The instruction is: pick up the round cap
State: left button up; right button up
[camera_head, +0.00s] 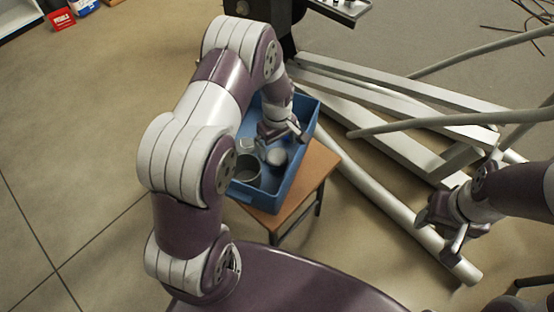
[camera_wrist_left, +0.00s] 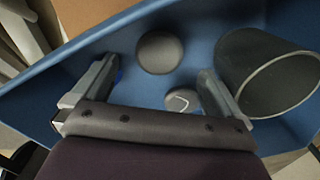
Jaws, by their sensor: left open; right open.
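The round cap (camera_wrist_left: 160,52) is a dark grey disc on the floor of the blue crate (camera_head: 303,143). In the head view the cap (camera_head: 276,156) shows just below my left gripper (camera_head: 281,138). My left gripper is open and empty, inside the crate's outline. In the left wrist view its fingertips (camera_wrist_left: 157,70) stand on either side of the cap, with a gap to each side; whether they are at its height I cannot tell. My right gripper (camera_head: 456,238) is open and empty at the right, away from the crate.
A grey open cylinder (camera_wrist_left: 268,72) stands in the crate to the right of the cap. A small dark piece with a pale mark (camera_wrist_left: 182,100) lies between the fingers. The crate sits on a wooden stool (camera_head: 312,172). Pale metal beams (camera_head: 390,100) lie to the right.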

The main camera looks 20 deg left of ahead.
aim_at(277, 155)
pick_arm(q)
notch_tip(277, 155, down, 5)
jog(key=shift+w+a+r+b, duration=0.1)
jog(key=shift+b, duration=0.9)
jog(key=shift+f, duration=0.2)
jog(key=shift+r, duration=0.15)
jog(key=shift+c, duration=0.3)
jog(key=c, duration=1)
jog(key=shift+c, duration=0.2)
